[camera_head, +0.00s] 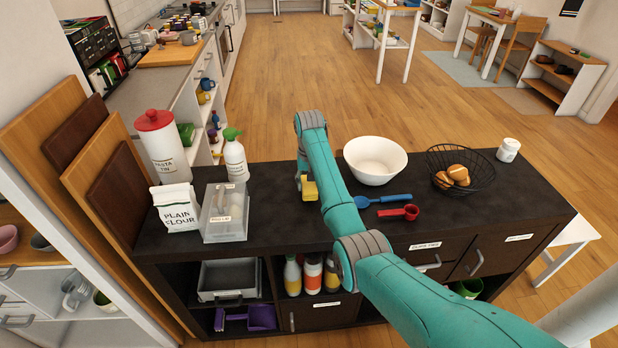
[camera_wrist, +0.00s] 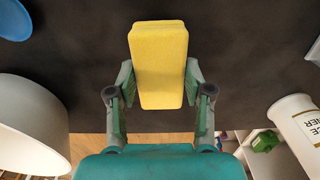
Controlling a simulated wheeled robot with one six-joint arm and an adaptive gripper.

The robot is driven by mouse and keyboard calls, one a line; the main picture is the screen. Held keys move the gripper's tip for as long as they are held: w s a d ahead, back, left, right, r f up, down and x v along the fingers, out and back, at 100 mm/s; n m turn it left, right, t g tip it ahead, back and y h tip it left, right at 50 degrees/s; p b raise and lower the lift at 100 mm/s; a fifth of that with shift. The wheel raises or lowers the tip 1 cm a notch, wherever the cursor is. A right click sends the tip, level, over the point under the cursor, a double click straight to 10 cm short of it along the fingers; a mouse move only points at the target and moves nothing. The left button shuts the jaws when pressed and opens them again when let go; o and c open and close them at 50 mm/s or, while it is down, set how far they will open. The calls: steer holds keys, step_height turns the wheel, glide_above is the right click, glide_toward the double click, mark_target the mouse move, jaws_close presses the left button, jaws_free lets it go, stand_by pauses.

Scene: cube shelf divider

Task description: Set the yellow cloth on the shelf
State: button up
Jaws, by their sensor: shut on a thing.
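The yellow cloth (camera_wrist: 158,65) looks like a thick, folded yellow block. It is held between the two fingers of my gripper (camera_wrist: 158,88), which is shut on it. In the head view a small part of the yellow cloth (camera_head: 310,190) shows left of my teal arm, over the dark top of the shelf unit (camera_head: 275,225). I cannot tell whether it touches the top. The open shelf cubbies in the front of the unit hold a grey tray (camera_head: 229,278), several bottles (camera_head: 312,274) and a purple dustpan (camera_head: 262,317). My arm hides part of the front.
On the top stand a white bowl (camera_head: 375,162), a wire basket with buns (camera_head: 483,172), a blue spatula (camera_head: 384,200), a red scoop (camera_head: 400,212), a clear bin (camera_head: 225,228), a flour bag (camera_head: 176,208) and a spray bottle (camera_head: 236,160). Bare top lies between bin and bowl.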

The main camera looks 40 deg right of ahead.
steer(key=shift+f, duration=0.45)
steer(key=shift+f, duration=0.35)
stand_by(0.4)
steer(key=o, duration=1.1)
steer(key=o, duration=0.6)
steer(key=shift+c, duration=0.2)
steer(key=shift+r, duration=0.1)
steer(key=shift+r, duration=3.9)
